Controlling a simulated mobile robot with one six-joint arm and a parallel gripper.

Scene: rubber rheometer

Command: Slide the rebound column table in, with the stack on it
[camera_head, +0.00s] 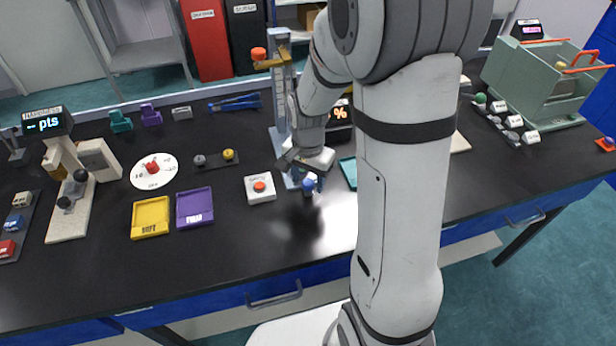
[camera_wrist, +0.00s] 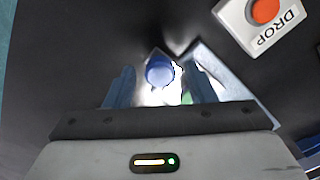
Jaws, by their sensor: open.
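The rebound column (camera_head: 280,105) is a tall grey-blue post, partly hidden behind my arm. A round blue knob (camera_head: 308,187) shows low in front of it, beside my gripper (camera_head: 306,181). In the wrist view the blue knob (camera_wrist: 160,71) lies between my two blue fingers (camera_wrist: 161,80), which stand apart with gaps on both sides. Pale grey metal (camera_wrist: 222,80), seemingly part of the column table, shows beyond the right finger. A bit of green (camera_wrist: 187,98) shows between the knob and that finger. I cannot make out the stack; my gripper and arm cover most of the table.
A white box with a red DROP button (camera_head: 260,187) stands left of my gripper and also shows in the wrist view (camera_wrist: 262,14). Purple (camera_head: 195,207) and yellow (camera_head: 150,217) trays lie farther left. The black bench is clear in front of the gripper. A teal tray (camera_head: 348,171) lies right.

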